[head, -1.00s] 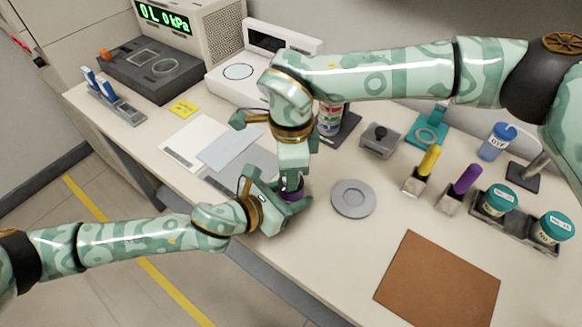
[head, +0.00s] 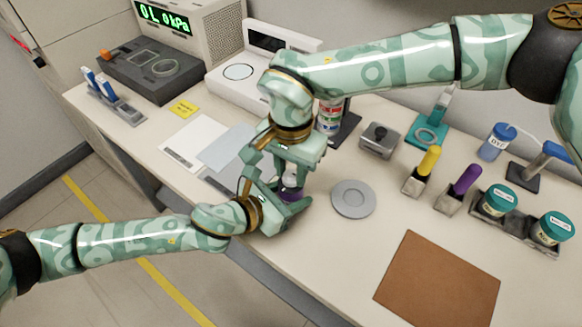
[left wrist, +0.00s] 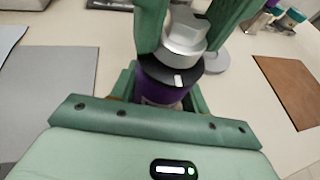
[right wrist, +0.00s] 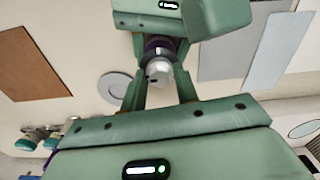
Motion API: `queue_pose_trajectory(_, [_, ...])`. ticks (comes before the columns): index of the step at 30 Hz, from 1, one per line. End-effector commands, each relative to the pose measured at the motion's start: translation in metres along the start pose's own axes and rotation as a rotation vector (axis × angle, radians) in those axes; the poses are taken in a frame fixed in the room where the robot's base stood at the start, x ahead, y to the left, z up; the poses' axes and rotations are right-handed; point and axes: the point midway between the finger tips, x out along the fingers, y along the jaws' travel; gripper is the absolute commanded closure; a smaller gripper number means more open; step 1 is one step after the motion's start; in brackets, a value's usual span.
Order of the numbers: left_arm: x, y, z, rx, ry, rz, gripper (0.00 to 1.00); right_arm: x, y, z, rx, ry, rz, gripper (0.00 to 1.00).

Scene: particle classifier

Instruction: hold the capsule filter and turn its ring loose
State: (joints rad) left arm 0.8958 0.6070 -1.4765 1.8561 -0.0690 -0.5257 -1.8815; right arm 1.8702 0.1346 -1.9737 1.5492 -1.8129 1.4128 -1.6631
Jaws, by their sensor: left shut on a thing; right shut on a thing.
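The capsule filter (head: 290,193) is small in the head view, mostly hidden between my grippers. In the left wrist view it has a purple body (left wrist: 163,92), a black collar with a white mark, and a silver ring (left wrist: 184,40) on top. My left gripper (head: 284,199) is shut on the purple body from the side. My right gripper (head: 288,176) comes down from above and is shut with one finger on each side of the silver ring. The ring also shows between its fingers in the right wrist view (right wrist: 158,72). Whether the ring is loose cannot be told.
A grey round dish (head: 353,199) lies just right of the grippers. A brown mat (head: 440,282) is at the front right. Flat sheets (head: 226,148) lie behind left. Yellow and purple handled tools (head: 428,160) and lidded jars (head: 500,200) stand right. The bench's front edge is close below.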

Motion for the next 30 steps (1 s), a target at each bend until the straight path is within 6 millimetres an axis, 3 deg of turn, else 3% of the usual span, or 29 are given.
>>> queue_pose_trajectory(30, [0.0000, -0.0014, 0.0006, -0.002, -0.002, -0.004, 0.99, 0.0030, 0.0019, -0.0008, -0.905, -0.002, 0.007, 0.93])
